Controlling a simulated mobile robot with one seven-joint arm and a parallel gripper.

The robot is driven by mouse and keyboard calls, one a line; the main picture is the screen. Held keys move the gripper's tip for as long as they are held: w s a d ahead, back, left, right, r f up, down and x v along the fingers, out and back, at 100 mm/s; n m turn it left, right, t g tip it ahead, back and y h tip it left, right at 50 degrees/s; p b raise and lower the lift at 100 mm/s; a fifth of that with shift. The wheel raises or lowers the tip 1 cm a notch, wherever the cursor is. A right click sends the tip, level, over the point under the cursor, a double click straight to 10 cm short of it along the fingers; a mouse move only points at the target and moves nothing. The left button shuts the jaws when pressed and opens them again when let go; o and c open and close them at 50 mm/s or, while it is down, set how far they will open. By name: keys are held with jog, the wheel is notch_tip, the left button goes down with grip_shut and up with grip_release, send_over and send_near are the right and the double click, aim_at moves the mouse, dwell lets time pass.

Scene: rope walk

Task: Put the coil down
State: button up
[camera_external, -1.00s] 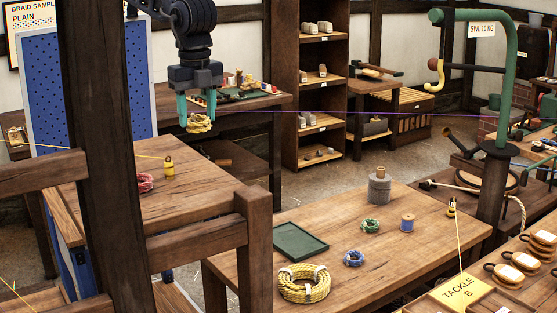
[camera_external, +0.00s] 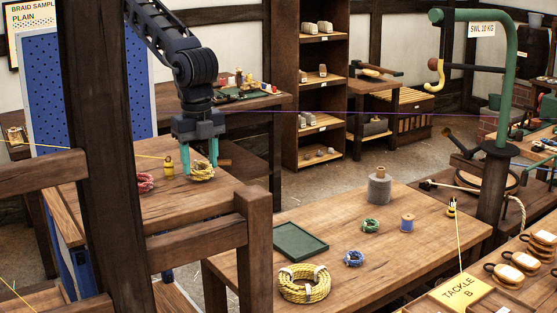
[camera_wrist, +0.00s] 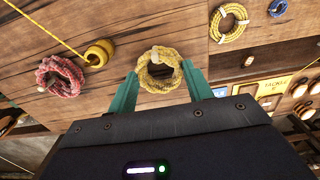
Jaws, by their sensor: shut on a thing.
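A small yellow rope coil (camera_external: 202,172) is between the teal fingers of my gripper (camera_external: 201,157), low over the left wooden table (camera_external: 195,205). The external view does not clearly show whether it touches the top. In the wrist view the yellow coil (camera_wrist: 160,70) sits between my two fingertips (camera_wrist: 161,82), with a pale tie at its upper left. My gripper is shut on this coil. A red coil (camera_external: 145,183) lies left of it on the same table and shows in the wrist view (camera_wrist: 60,77).
A yellow bobbin (camera_external: 168,168) with a taut yellow line stands between the red coil and my gripper. A dark wooden post (camera_external: 105,150) and rail stand in front. The right table holds a green tray (camera_external: 300,242), a large yellow coil (camera_external: 304,284) and smaller coils.

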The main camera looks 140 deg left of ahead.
aim_at(200, 164)
jog(key=shift+f, duration=0.15)
jog(key=o, duration=1)
jog(key=shift+c, duration=0.2)
notch_tip(200, 164, up, 12)
jog(key=s+d+r+t, duration=0.1)
jog(key=s+d+r, duration=0.15)
jog(key=s, duration=0.65)
jog(key=s+d+f+t, duration=0.1)
jog(key=s+d+f, duration=0.1)
jog(key=s, duration=0.6)
jog(key=s+d+f+t, duration=0.1)
jog(key=s+f, duration=0.4)
jog(key=s, duration=0.3)
jog(key=s+d+f+t, duration=0.1)
jog(key=s+d+f, duration=0.1)
jog(key=s, duration=0.7)
jog(key=shift+d+f+t, duration=0.3)
jog(key=shift+d+f, duration=0.05)
jog(key=shift+f, duration=0.45)
